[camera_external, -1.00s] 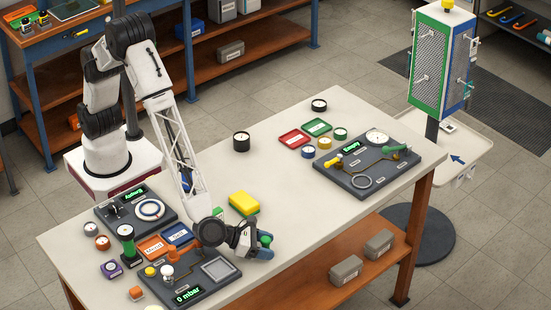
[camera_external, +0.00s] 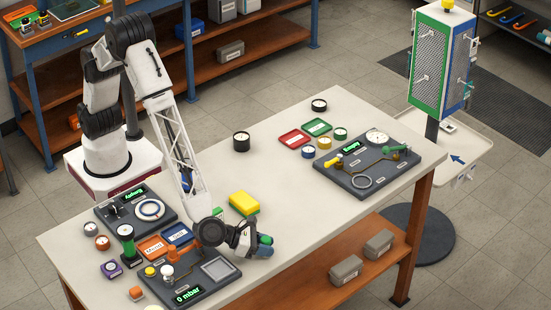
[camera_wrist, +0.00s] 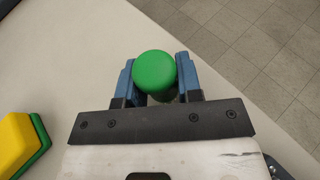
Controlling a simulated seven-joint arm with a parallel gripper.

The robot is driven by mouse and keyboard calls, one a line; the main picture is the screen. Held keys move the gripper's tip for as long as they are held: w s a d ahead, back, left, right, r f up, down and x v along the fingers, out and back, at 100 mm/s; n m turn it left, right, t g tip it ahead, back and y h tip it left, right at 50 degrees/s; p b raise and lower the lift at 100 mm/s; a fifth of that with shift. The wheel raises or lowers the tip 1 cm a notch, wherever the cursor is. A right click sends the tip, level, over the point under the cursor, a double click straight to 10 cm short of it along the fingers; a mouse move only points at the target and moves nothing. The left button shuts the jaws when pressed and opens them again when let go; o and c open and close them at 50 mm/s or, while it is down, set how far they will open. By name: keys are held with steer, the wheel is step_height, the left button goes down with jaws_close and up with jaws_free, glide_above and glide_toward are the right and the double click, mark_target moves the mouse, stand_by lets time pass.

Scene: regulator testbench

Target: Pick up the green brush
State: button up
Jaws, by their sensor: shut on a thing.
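The green brush shows in the wrist view as a round green top (camera_wrist: 154,70) between the two blue fingers of my gripper (camera_wrist: 155,80). My gripper is shut on it. In the external view my gripper (camera_external: 262,246) is low over the front edge area of the table, with a bit of the green brush (camera_external: 265,240) showing between the fingers. The lower part of the brush is hidden by the fingers and its own top. I cannot tell whether it touches the table.
A yellow and green sponge (camera_external: 243,203) lies just behind my gripper. A dark panel with a "0 mbar" display (camera_external: 188,294) is to the left. Another dark panel with a gauge (camera_external: 362,182) is to the right. The table (camera_external: 310,220) between them is clear.

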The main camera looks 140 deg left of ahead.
mark_target(266, 239)
steer(key=shift+r, duration=5)
